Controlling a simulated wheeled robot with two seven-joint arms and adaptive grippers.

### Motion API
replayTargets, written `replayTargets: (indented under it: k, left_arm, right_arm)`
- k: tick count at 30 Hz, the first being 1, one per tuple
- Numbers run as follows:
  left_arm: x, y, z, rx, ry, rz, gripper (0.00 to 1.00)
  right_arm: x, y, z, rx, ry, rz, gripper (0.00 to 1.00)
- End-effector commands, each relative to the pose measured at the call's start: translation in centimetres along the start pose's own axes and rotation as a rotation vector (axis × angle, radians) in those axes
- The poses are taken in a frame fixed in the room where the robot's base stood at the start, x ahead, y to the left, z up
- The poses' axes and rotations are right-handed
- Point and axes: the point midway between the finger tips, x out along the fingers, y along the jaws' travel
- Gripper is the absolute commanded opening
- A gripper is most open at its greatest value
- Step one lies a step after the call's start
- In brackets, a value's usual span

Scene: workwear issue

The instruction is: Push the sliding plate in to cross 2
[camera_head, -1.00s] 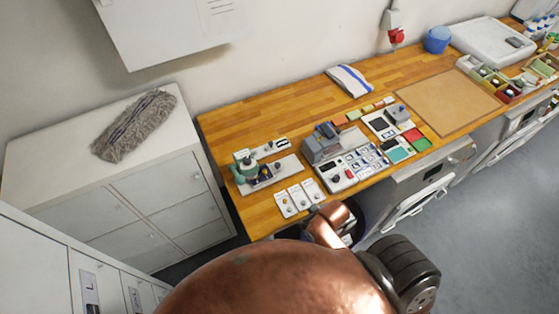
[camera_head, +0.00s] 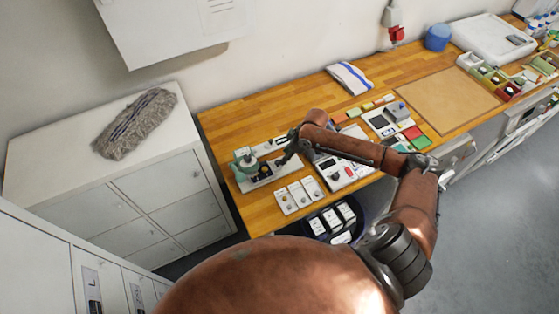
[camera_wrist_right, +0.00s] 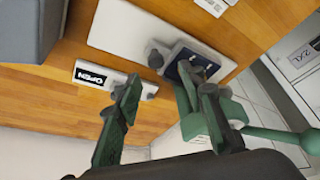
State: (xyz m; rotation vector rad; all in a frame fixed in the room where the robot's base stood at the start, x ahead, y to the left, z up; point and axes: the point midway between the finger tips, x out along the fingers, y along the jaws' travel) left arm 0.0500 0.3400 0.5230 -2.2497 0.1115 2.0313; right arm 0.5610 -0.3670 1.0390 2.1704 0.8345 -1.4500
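The small green press (camera_head: 246,163) stands on a white base plate (camera_head: 284,172) at the left end of the wooden bench. A dark sliding plate (camera_head: 264,172) with light marks lies beside it; it also shows in the right wrist view (camera_wrist_right: 190,67). I cannot read which cross it is at. My right gripper (camera_head: 282,149) is over the base, just right of the press. In the right wrist view its two fingers (camera_wrist_right: 158,88) are apart with nothing clearly between them, close to the dark plate; contact is unclear. My left gripper is not in view.
A small OPEN sign (camera_wrist_right: 92,77) is close to the fingers. White cards (camera_head: 299,194) lie at the bench's front edge. A control panel (camera_head: 338,174) is under my right forearm. A dark round bin (camera_head: 335,216) with white-labelled items is below the edge. The brown board (camera_head: 445,100) is clear.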

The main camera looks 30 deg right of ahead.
Motion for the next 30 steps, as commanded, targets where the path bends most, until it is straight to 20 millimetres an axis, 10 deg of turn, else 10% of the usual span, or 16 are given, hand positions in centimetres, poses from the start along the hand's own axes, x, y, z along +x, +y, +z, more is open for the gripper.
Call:
replayTargets:
  k: [18, 30]
  left_arm:
    - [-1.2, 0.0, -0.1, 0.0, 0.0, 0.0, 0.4]
    - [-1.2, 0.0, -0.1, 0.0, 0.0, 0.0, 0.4]
  right_arm:
    - [6.5, 0.7, -0.2, 0.005, 0.0, 0.002, 0.37]
    - [7.3, 0.7, -0.1, 0.005, 0.0, 0.002, 0.36]
